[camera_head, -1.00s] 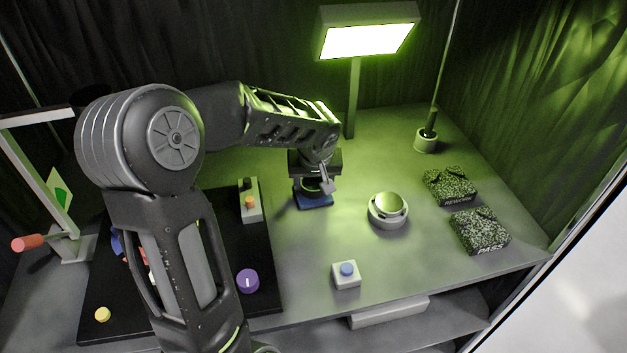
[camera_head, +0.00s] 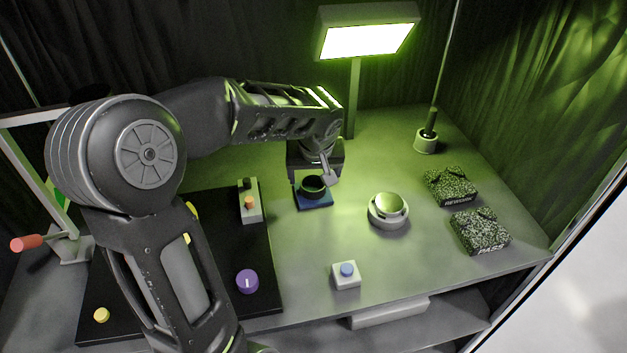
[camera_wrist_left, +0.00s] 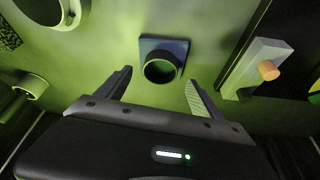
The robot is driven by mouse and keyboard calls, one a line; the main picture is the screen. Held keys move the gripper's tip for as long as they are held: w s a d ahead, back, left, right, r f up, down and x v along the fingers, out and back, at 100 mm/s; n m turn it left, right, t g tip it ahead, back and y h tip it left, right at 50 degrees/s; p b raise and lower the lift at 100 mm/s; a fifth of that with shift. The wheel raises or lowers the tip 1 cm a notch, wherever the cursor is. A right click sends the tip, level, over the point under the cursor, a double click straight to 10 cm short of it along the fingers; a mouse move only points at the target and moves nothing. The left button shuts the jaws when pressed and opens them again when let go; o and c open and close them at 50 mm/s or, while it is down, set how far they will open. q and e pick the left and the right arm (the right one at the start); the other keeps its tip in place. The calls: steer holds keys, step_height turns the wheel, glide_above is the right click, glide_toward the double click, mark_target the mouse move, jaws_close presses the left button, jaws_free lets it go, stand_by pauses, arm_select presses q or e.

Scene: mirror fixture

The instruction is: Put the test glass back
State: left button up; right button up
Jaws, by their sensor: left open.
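A dark round ring-shaped piece, which looks like the test glass (camera_head: 313,184), sits on a blue square pad (camera_head: 316,204) at the middle of the table. In the left wrist view the ring (camera_wrist_left: 162,69) rests on the blue pad (camera_wrist_left: 160,44), just beyond my fingertips and between their lines. My left gripper (camera_head: 314,170) is open and empty, behind and above the pad. Its two fingers (camera_wrist_left: 160,88) stand wide apart and do not touch the ring. One finger is mostly hidden in the head view. My right gripper is not in view.
A round mirror fixture (camera_head: 388,210) stands right of the pad. A box with an orange button (camera_head: 249,203) is to the left. A blue-button box (camera_head: 346,275), a purple knob (camera_head: 247,281), REWORK (camera_head: 450,187) and PASS (camera_head: 480,232) trays and a lamp (camera_head: 366,40) stand around.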

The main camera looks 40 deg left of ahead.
arm_select(q)
steer(key=v, duration=0.8)
steer(key=shift+b, duration=0.3)
